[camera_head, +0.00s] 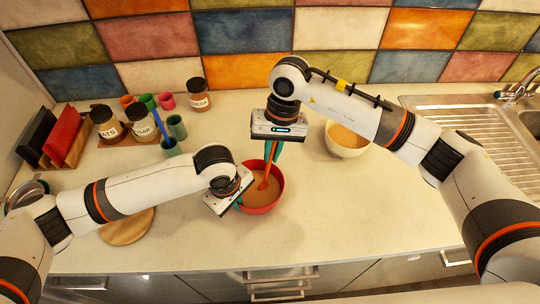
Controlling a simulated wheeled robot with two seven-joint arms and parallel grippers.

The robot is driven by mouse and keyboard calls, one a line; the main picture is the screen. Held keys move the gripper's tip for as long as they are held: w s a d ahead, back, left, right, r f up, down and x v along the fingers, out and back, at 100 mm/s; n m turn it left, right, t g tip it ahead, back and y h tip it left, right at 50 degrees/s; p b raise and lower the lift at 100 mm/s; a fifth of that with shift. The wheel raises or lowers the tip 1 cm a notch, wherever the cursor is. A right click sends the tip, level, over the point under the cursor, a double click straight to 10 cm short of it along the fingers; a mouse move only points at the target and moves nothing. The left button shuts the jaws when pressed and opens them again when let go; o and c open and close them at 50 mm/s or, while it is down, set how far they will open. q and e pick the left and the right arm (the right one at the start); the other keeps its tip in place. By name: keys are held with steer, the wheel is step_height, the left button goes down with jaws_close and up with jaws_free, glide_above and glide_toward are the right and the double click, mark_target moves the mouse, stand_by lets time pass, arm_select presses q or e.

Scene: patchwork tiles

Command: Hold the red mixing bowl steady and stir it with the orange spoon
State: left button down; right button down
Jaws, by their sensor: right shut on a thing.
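The red mixing bowl (264,209) stands on the counter near its front middle, with brown contents inside. The orange spoon (267,172) stands steeply in the bowl, its lower end in the contents. My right gripper (273,155) is above the bowl, pointing down, and is shut on the spoon's upper part. My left gripper (239,204) is at the bowl's left rim. Its body hides most of its fingers, so I cannot tell whether they are shut on the rim.
A cream bowl (346,149) stands right of the red bowl, under my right arm. A round wooden board (127,229) lies under my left arm. Jars (198,95), colored cups and a rack of boards (63,137) are at back left. A sink (470,115) is at right.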

steer(key=shift+s+a, duration=0.35)
steer(key=shift+a, duration=0.55)
stand_by(0.6)
steer(key=shift+s, duration=0.1)
stand_by(0.3)
